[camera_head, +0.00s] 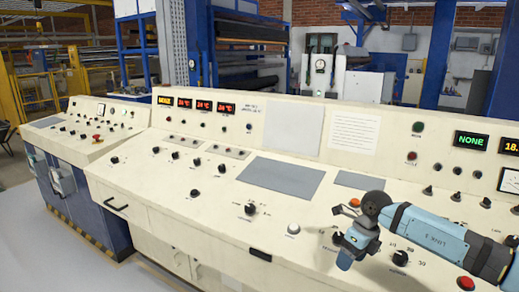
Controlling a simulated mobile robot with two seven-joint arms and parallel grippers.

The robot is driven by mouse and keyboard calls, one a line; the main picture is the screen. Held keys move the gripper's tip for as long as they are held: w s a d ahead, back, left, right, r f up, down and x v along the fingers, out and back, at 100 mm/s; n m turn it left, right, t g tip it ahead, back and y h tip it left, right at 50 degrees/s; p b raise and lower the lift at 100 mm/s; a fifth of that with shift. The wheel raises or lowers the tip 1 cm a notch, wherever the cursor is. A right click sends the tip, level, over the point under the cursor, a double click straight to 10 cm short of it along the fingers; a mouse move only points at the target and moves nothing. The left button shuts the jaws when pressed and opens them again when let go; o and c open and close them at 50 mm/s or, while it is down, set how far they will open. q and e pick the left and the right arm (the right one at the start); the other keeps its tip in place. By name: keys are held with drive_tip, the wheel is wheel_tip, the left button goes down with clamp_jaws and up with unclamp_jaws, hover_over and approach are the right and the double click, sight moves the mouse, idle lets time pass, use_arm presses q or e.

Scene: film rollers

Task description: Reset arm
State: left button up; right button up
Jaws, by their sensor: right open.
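My right arm (430,234), light blue and dark grey, reaches in from the right edge over the cream control console (225,215). My right gripper (347,240) is open and empty over the right part of the sloped panel, close to several small knobs and buttons. Whether it touches the panel cannot be told. The gripper and wrist hide part of the panel beneath them. My left arm and gripper are not in view.
A red button (465,283) and a black knob (400,258) sit below my right arm. A white button (293,229) is left of the gripper. Red displays (204,106) and a green "NONE" display (470,141) line the upright panel. Grey floor (50,250) is clear at lower left.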

drive_tip(key=s+a+f+m+t+y, duration=0.1)
drive_tip(key=s+a+m+t+y, duration=0.3)
drive_tip(key=s+a+m+y, duration=0.55)
drive_tip(key=s+a+m+t+y, duration=0.4)
drive_tip(key=a+y, duration=0.3)
drive_tip(key=a, duration=0.6)
drive_tip(key=s+d+f+m+t+h, duration=0.2)
drive_tip(key=s+d+f+m+h, duration=0.7)
drive_tip(key=m, duration=0.5)
drive_tip(key=s+d+f+m+t+h, duration=0.1)
drive_tip(key=s+d+f+m+h, duration=0.6)
drive_tip(key=s+f+m, duration=0.55)
wheel_tip(320, 180, up, 17)
drive_tip(key=w+p, duration=0.1)
drive_tip(key=p, duration=1.7)
drive_tip(key=shift+w+d+m+t, duration=0.2)
drive_tip(key=shift+d+m+t, duration=0.05)
drive_tip(key=shift+m+t, duration=0.05)
drive_tip(key=shift+r, duration=0.1)
drive_tip(key=c, duration=0.5)
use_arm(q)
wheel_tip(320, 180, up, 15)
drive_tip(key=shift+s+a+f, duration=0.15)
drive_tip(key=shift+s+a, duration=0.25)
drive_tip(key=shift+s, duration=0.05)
use_arm(e)
drive_tip(key=shift+d, duration=0.15)
